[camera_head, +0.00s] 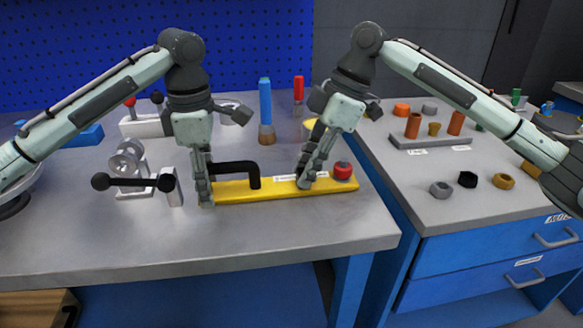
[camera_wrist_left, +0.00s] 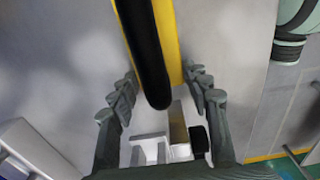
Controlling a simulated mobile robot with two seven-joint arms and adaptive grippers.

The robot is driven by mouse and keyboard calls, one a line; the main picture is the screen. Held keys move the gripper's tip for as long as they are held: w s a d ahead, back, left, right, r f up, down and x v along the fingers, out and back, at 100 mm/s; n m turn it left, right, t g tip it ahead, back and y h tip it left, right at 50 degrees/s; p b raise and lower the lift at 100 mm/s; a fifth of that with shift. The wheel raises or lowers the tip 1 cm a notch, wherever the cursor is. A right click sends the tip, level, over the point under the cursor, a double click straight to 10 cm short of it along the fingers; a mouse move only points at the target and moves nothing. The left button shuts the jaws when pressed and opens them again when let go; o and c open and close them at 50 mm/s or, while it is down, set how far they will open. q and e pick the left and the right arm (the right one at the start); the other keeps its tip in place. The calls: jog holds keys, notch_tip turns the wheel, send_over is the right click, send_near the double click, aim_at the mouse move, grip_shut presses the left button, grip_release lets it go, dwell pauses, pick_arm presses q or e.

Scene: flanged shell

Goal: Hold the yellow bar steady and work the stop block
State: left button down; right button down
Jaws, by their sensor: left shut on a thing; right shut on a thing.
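The long yellow bar (camera_head: 265,190) lies near the front of the grey bench, with a black arched handle (camera_head: 235,167) near its left end. My left gripper (camera_head: 205,195) points down and is shut on the bar's left end. In the left wrist view, the bar (camera_wrist_left: 172,45) and handle (camera_wrist_left: 147,50) run between my left fingers (camera_wrist_left: 163,95). My right gripper (camera_head: 306,182) is shut at the bar's right part, left of a red knob (camera_head: 342,170). Its fingers hide what they hold. I cannot clearly make out the stop block.
A metal fixture (camera_head: 128,162) and a black-ended lever (camera_head: 133,183) stand left of my left gripper. A blue-handled tool (camera_head: 265,110) stands behind the bar. The front of the bench is clear. The right bench holds a grey rack (camera_head: 430,139) and several small parts.

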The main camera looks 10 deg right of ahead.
jog(key=d, duration=0.3)
jog(key=shift+d, duration=0.4)
jog(key=c, duration=1.2)
grip_release()
jog(key=v, duration=1.2)
jog(key=shift+a, duration=0.1)
